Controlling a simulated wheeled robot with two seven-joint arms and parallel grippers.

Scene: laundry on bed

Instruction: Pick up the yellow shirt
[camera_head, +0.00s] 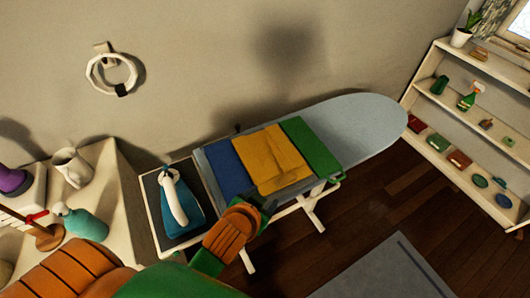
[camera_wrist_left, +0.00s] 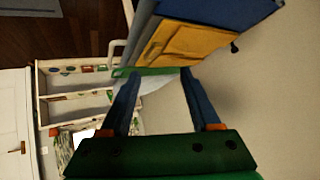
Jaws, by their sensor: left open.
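The yellow shirt (camera_head: 271,159) lies folded on the ironing board, between a blue folded garment (camera_head: 230,168) and a green one (camera_head: 311,147). In the left wrist view the yellow shirt (camera_wrist_left: 190,48) is beyond the fingertips, towards the top. My left gripper (camera_head: 268,205) is open and empty, in front of the shirt's near edge in the head view and apart from it. Its two blue fingers (camera_wrist_left: 158,78) are spread in the left wrist view. My right gripper is not in view.
The ironing board (camera_head: 370,121) has bare room at its right end. An iron (camera_head: 177,199) stands on a rest left of the clothes. A white table (camera_head: 107,164) with bottles is at the left, and a shelf (camera_head: 470,67) stands at the right.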

